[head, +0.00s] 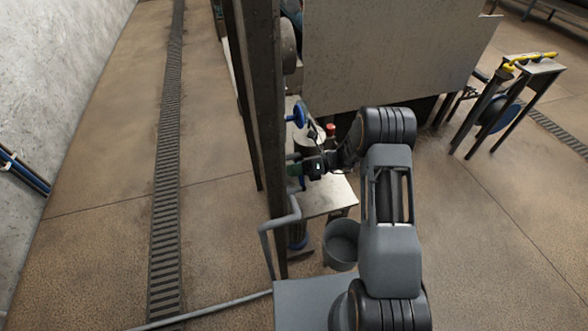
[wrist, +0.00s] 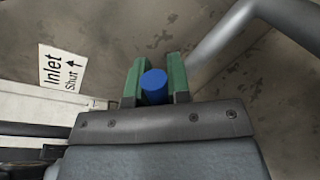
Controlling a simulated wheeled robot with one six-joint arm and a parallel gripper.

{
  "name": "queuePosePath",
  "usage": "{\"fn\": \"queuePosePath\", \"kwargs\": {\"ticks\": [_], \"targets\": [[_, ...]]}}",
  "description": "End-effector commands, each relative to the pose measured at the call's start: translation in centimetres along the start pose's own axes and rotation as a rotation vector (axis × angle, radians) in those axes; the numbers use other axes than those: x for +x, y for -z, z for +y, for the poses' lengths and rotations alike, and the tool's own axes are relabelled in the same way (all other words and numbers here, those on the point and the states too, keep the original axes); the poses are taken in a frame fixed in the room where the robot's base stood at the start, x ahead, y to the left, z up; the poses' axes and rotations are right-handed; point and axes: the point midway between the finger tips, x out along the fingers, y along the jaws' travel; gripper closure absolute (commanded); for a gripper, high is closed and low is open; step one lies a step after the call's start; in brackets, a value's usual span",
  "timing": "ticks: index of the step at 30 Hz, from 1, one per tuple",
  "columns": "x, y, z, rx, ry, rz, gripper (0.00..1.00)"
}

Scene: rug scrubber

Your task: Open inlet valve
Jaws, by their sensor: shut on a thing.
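The inlet valve's blue handle (wrist: 154,88) shows in the wrist view as a short rounded end between the two green fingers. My gripper (wrist: 156,74) is shut on it, one finger on each side. The rest of the valve is hidden behind the fingers and the gripper body. A white sign (wrist: 62,70) to the left reads "Inlet" and "Shut" with an arrow pointing up in the picture. In the head view my gripper (head: 294,169) reaches left to the dark post, and the handle cannot be made out there.
A dark upright post (head: 262,110) stands just left of my gripper. A blue handwheel (head: 297,115) is above it. A grey pipe (head: 280,222) bends below, near a grey bucket (head: 341,243). A large metal panel (head: 385,50) stands behind.

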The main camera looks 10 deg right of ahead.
Motion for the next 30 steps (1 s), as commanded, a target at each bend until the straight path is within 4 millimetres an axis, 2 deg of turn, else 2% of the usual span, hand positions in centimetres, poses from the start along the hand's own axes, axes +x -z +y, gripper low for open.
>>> {"fn": "queuePosePath", "kwargs": {"ticks": [2, 3, 11, 21, 25, 30], "targets": [[0.0, 0.0, 0.0, -0.001, 0.001, -0.001, 1.00], [0.0, 0.0, 0.0, -0.001, 0.001, -0.001, 0.81], [0.0, 0.0, 0.0, -0.001, 0.001, -0.001, 0.57], [-0.7, 0.0, 0.0, -0.002, 0.001, -0.002, 0.57], [-2.5, 0.1, -0.1, -0.002, 0.003, -0.004, 0.57], [-6.1, 0.1, -0.1, -0.002, 0.004, -0.004, 0.57]]}}
